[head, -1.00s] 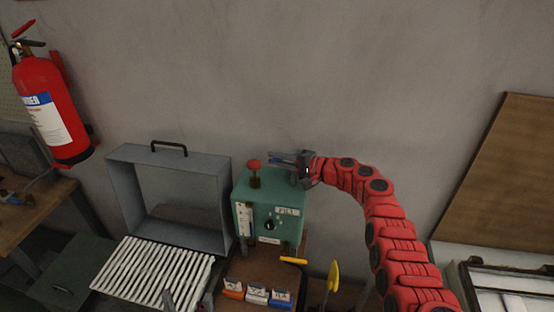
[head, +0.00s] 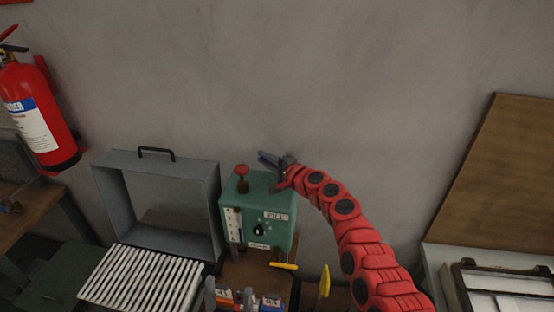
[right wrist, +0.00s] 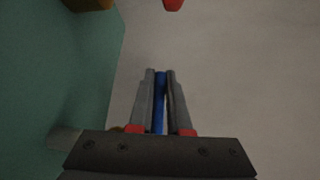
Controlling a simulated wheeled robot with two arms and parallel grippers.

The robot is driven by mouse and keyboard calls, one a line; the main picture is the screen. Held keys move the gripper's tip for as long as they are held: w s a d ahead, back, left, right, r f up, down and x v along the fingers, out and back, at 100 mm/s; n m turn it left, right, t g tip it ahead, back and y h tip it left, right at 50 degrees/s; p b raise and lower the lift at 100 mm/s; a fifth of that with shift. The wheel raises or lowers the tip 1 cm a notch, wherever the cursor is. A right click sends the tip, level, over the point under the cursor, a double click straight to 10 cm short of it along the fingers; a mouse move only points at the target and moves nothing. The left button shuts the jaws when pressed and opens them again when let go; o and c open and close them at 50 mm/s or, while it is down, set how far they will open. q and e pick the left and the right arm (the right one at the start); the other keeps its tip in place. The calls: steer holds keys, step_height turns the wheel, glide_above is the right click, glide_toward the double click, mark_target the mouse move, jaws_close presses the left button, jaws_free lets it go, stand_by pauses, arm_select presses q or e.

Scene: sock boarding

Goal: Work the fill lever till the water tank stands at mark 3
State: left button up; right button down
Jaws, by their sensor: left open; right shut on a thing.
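The water tank is a green box (head: 283,208) with a "FILL" label, a dark knob on its front and a red-topped knob (head: 242,170) on top. A pale gauge strip (head: 235,224) runs down its front left; its level is too small to read. My right gripper (head: 274,160) is above the tank's back right, shut on the blue fill lever. In the right wrist view the blue lever (right wrist: 160,100) sits between both fingers.
A grey open frame (head: 210,205) with a handle stands left of the tank, and a white slatted rack (head: 140,278) lies before it. A yellow paddle (head: 324,282) stands front right. Small labelled blocks (head: 270,302) are partly hidden near my left gripper. A fire extinguisher (head: 38,125) hangs far left.

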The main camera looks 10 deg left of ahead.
steer(key=c, duration=1.2)
jaws_free()
steer(key=shift+o, duration=0.2)
steer(key=shift+d, duration=0.1)
